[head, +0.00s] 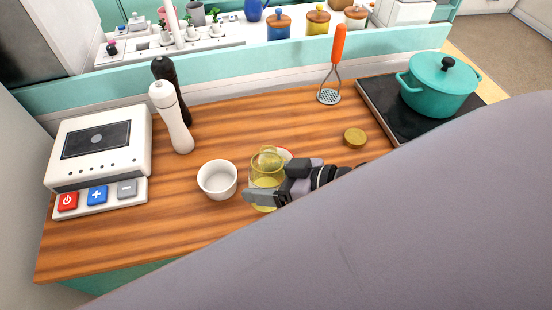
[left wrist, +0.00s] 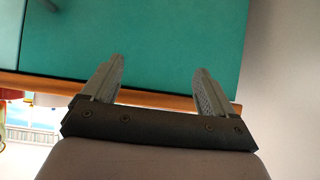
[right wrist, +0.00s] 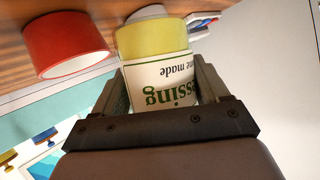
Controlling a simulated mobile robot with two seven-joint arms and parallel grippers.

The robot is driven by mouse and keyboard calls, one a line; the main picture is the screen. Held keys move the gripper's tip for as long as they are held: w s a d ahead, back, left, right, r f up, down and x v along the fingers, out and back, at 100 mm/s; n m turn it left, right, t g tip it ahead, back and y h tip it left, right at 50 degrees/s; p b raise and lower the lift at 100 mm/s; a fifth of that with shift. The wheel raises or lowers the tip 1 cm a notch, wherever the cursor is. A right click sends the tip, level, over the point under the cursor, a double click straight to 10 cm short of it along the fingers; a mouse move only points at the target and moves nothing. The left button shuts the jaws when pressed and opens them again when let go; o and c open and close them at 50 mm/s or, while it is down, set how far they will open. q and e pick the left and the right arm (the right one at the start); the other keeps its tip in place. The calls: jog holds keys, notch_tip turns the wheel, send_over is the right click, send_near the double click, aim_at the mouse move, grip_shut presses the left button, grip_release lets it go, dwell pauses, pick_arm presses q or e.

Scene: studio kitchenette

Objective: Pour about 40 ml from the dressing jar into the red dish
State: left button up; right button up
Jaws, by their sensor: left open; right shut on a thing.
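The dressing jar (head: 266,163) is glass with yellow liquid and stands roughly upright near the middle of the counter. It also shows in the right wrist view (right wrist: 152,41), upside down in the picture, with a white label. My right gripper (head: 268,198) is shut on the jar around the label. The red dish (right wrist: 66,46) is close beside the jar in the right wrist view. In the head view only a bit of its red rim (head: 288,152) shows behind the jar. My left gripper (left wrist: 158,85) is open and empty, facing a teal cabinet front.
A white bowl (head: 217,180) stands just left of the jar. A white scale (head: 98,150) and two mills (head: 172,120) are further left. A round lid (head: 355,137), a masher (head: 331,75) and a teal pot (head: 437,82) are to the right. My arm covers the front right.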

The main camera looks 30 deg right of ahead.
jog(key=shift+s+a, duration=0.1)
jog(key=shift+s+a+f+n+t+h+b, duration=0.1)
jog(key=shift+f+n+t+h+b, duration=0.1)
jog(key=shift+f+n+t, duration=0.2)
jog(key=shift+s+a+f+n+t+h+b, duration=0.1)
jog(key=shift+f+n+t+h+b, duration=0.15)
jog(key=shift+f+n, duration=0.25)
